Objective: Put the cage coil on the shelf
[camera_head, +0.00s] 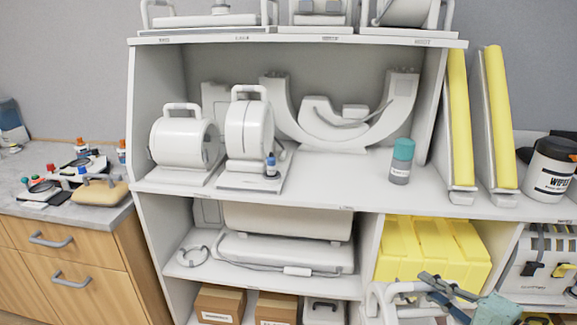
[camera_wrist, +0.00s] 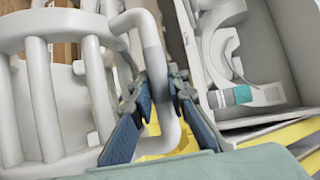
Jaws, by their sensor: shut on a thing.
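The cage coil (camera_head: 398,303) is a white frame of thick bars and rings at the bottom of the head view, partly cut off by the picture edge. In the wrist view the cage coil (camera_wrist: 45,105) fills the left side. My gripper (camera_head: 440,290) is shut on its curved handle; the fingers (camera_wrist: 163,85) lie on both sides of the handle bar in the wrist view. The coil is held in front of the white shelf unit, below the middle shelf (camera_head: 330,190). That shelf also shows behind in the wrist view, tilted.
The middle shelf holds two white cylindrical coils (camera_head: 184,143) (camera_head: 248,130), a large curved coil (camera_head: 345,125) and a teal-capped bottle (camera_head: 401,162). Its front centre is bare. Yellow pads (camera_head: 500,120) stand at the right. Yellow blocks (camera_head: 430,250) fill a lower compartment near my gripper.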

